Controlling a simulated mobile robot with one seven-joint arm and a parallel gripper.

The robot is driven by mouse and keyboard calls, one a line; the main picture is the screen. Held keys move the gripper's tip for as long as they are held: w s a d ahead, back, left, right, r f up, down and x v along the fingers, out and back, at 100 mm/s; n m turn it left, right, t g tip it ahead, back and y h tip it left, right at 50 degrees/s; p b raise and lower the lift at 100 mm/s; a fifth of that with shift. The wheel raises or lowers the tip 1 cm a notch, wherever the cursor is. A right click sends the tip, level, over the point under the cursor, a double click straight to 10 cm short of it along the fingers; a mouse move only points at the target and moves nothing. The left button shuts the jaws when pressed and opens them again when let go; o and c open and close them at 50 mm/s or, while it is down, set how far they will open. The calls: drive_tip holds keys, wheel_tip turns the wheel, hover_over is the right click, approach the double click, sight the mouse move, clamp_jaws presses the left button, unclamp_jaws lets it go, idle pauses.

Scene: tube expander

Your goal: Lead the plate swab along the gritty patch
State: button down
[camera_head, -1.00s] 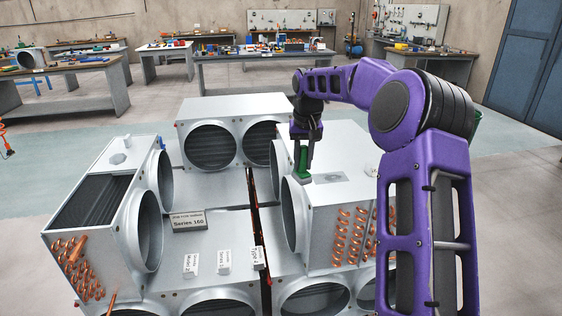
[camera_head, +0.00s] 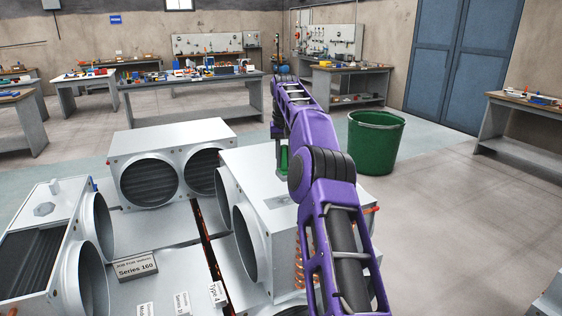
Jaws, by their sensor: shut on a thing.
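The green plate swab (camera_head: 283,159) is held upright in my gripper (camera_head: 279,140), which is shut on it. The swab is over the far part of the metal unit's top (camera_head: 245,168) at the right. My arm hides part of the gripper and the fingertips. A grey patch (camera_head: 276,202), likely the gritty one, lies on the same top, nearer the camera than the swab. My arm covers the area just right of the patch. I cannot tell whether the swab touches the top.
Metal fan units stand close by: one behind (camera_head: 178,140) and one at the left (camera_head: 45,230). A Series 160 sign (camera_head: 136,266) and small labels are on the lower units. A green bin (camera_head: 374,143) stands beyond my arm. Open floor lies at the right.

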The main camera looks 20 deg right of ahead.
wheel_tip(320, 180, down, 5)
drive_tip(key=b, duration=0.3)
drive_tip(key=shift+s, duration=0.1)
drive_tip(key=s+b, duration=0.3)
drive_tip(key=b, duration=0.3)
drive_tip(key=shift+s+d+r, duration=0.1)
drive_tip(key=shift+s+r, duration=0.05)
drive_tip(key=shift+s+r+b, duration=0.2)
drive_tip(key=shift+s+b, duration=0.3)
drive_tip(key=shift+s, duration=0.25)
drive_tip(key=shift+s+r+b, duration=0.15)
drive_tip(key=shift+s+b, duration=0.3)
drive_tip(key=shift+s, duration=0.3)
drive_tip(key=shift+f, duration=0.2)
drive_tip(key=shift+f, duration=0.6)
